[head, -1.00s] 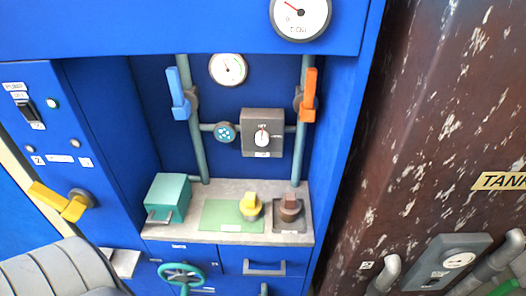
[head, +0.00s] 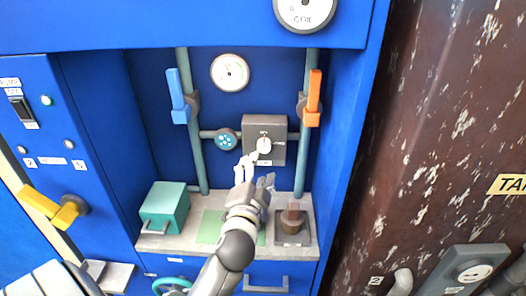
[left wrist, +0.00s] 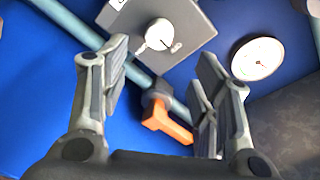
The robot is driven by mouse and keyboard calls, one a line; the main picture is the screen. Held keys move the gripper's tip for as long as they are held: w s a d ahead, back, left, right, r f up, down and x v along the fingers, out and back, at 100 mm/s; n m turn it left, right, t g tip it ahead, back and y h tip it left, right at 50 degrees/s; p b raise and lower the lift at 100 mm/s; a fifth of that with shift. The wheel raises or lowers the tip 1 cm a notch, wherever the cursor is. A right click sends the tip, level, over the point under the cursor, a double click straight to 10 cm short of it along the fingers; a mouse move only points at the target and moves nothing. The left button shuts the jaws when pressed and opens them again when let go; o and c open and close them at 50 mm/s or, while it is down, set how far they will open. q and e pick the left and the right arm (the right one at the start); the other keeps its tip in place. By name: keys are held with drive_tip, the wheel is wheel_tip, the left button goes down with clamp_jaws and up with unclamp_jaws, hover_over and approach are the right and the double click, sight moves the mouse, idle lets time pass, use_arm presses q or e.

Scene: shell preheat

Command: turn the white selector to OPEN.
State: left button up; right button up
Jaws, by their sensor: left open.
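The white selector (head: 264,145) is a round knob on a grey box (head: 279,150) on the blue back wall, between two pipes. Small lettering surrounds it, too blurred to read surely. My left gripper (head: 259,170) is open and empty, just below and in front of the box, with one finger overlapping the knob's lower left in the head view. In the left wrist view the selector (left wrist: 160,35) shows ahead, between the spread fingers (left wrist: 163,60), apparently untouched. My right gripper is not in view.
A blue lever (head: 178,97) and an orange lever (head: 313,98) flank the box. The orange one also shows low between the fingers in the wrist view (left wrist: 166,126). Below are a teal box (head: 165,208) and a brown-topped plug (head: 294,217) on the grey shelf (head: 190,237).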

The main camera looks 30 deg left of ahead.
sight(264, 148)
use_arm(q)
drive_tip(key=p+x, duration=0.1)
drive_tip(key=x, duration=0.8)
drive_tip(key=shift+w+a+f, duration=0.1)
drive_tip(key=shift+w+a, duration=0.05)
drive_tip(key=shift+w, duration=0.1)
drive_tip(key=shift+c, duration=0.5)
drive_tip(key=c, duration=0.9)
